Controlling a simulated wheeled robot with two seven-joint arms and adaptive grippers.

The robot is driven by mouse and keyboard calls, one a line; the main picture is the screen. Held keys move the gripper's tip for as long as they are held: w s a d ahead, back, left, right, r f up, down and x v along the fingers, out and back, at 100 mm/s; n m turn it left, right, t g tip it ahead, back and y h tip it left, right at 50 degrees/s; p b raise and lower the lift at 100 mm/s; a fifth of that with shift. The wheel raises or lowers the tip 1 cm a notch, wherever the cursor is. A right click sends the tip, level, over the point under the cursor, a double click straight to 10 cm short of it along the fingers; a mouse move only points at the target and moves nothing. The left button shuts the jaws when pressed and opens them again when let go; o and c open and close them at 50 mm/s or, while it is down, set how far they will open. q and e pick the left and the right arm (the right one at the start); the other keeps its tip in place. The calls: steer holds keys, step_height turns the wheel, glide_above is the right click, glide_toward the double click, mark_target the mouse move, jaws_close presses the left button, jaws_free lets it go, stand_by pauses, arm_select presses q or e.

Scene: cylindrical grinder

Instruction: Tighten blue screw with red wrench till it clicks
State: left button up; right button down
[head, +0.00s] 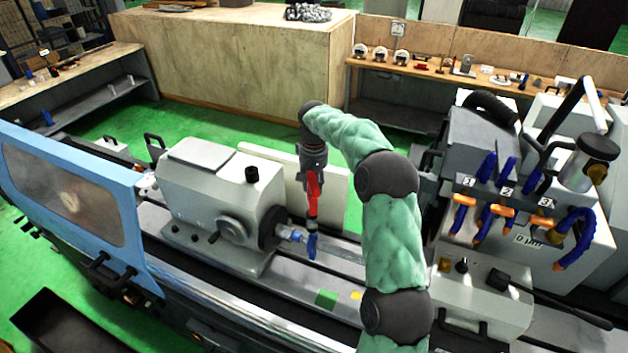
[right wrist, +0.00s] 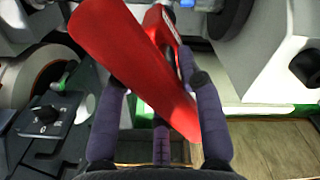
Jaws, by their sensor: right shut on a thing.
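In the head view, my right gripper (head: 313,170) points down above the machine bed and is shut on the red wrench (head: 313,188). The wrench hangs roughly upright, its lower end just above a small blue part (head: 312,246), which seems to be the blue screw, beside the grinder's spindle. I cannot tell whether they touch. In the right wrist view, the red wrench (right wrist: 150,65) lies slanted between the dark fingers of my right gripper (right wrist: 155,110). The wrench's working end is not clear there. My left gripper is in neither view.
The grey headstock (head: 205,195) stands just left of the wrench. A blue guard door (head: 75,200) is further left. A unit with blue and orange hoses (head: 500,215) stands at the right. A wooden crate (head: 230,65) and a shelf (head: 440,75) are behind.

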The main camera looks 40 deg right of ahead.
steer(key=shift+s+f, duration=0.15)
steer(key=shift+f, duration=0.3)
steer(key=shift+f+b, duration=1.2)
steer(key=shift+f, duration=0.8)
stand_by(1.2)
steer(key=shift+s+a+f+m, duration=0.1)
steer(key=shift+m, duration=0.5)
steer(key=shift+a+f+m, duration=0.1)
steer(key=shift+m, duration=0.5)
